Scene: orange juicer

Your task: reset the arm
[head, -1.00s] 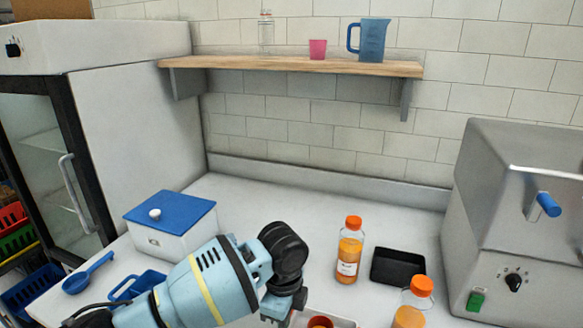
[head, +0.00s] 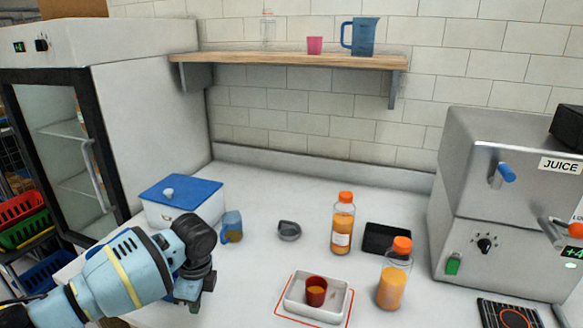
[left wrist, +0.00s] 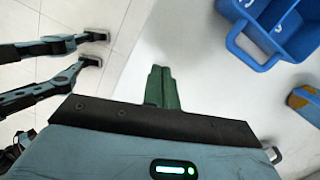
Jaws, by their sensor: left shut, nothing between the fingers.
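My left arm comes in from the lower left of the head view. Its gripper (head: 188,293) hangs over the left front part of the white counter, in front of the blue-lidded white box. In the left wrist view, the green fingers (left wrist: 162,88) are together with nothing between them. A blue tray with a handle (left wrist: 243,42) lies to their right, apart from them. My right gripper is in neither view.
A red cup (head: 316,291) stands in a white tray (head: 297,303). Two orange-capped bottles (head: 342,226) (head: 393,279), a black tray (head: 385,238), a grey bowl (head: 289,231) and a blue cup (head: 232,226) are around it. The steel juicer (head: 480,200) stands right.

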